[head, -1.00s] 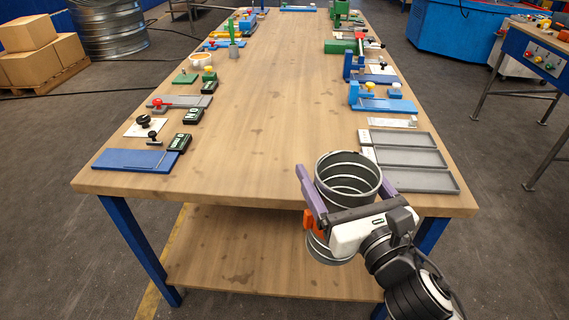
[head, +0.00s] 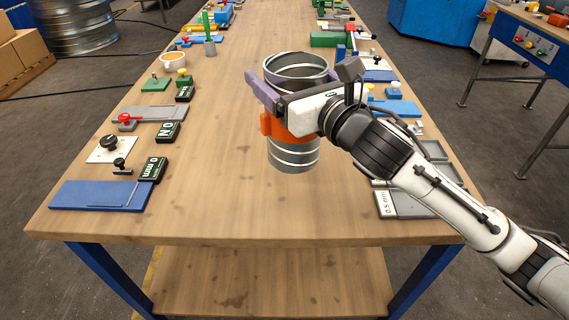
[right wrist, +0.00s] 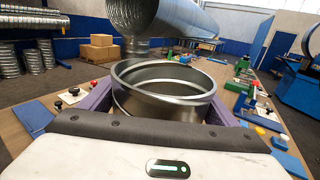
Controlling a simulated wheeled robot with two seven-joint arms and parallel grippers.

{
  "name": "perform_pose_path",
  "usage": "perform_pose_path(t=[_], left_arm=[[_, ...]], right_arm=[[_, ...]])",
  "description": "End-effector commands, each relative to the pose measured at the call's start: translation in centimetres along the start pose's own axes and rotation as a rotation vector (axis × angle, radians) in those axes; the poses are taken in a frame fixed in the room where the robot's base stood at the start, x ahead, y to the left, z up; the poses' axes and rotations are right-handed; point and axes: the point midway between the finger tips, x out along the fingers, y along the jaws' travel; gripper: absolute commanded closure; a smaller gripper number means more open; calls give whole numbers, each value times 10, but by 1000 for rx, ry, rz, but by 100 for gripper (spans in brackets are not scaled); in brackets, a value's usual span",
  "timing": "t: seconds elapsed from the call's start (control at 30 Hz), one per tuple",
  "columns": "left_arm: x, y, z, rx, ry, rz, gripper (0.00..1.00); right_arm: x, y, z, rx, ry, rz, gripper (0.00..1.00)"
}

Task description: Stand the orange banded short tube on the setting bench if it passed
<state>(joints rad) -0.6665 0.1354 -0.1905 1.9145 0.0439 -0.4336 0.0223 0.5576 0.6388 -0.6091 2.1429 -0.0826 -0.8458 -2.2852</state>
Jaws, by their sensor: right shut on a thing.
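The orange banded short tube (head: 294,154) is a silver ribbed duct piece with an orange band around its middle. It is upright, with its open top rim facing up. My right gripper (head: 292,84), with purple fingers, is shut on its upper part and holds it over the wooden table (head: 230,205). A gap under the tube is hard to judge. In the right wrist view, the tube's open rim (right wrist: 165,78) fills the space between the purple fingers. My left gripper is out of view. I cannot tell which surface is the setting bench.
Along the left edge lie a blue plate (head: 98,195), dark labelled blocks (head: 152,168) and a grey plate with a red knob (head: 128,120). Grey trays (head: 400,205), one marked 0.5 mm, lie along the right edge, partly behind my arm. The table's middle is clear.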

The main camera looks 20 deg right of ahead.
Motion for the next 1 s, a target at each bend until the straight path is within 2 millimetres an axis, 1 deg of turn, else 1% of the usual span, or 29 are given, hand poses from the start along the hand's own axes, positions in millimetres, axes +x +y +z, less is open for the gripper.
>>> perform_pose_path(t=[0.23, 0.3, 0.47, 0.7, 0.77, 1.0], left_arm=[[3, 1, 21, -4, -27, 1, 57], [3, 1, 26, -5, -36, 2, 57], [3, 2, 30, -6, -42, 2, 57], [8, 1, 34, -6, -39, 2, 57], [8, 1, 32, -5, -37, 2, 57], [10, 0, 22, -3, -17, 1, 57]], right_arm=[[0, 0, -44, 3, 2, -1, 66], [0, 1, -54, 3, 1, 1, 66], [0, 0, -64, 1, -2, 0, 66], [0, 0, -96, 3, 0, -1, 66], [0, 0, -99, 1, -3, 0, 66], [0, 0, -98, -1, -4, 0, 66]])
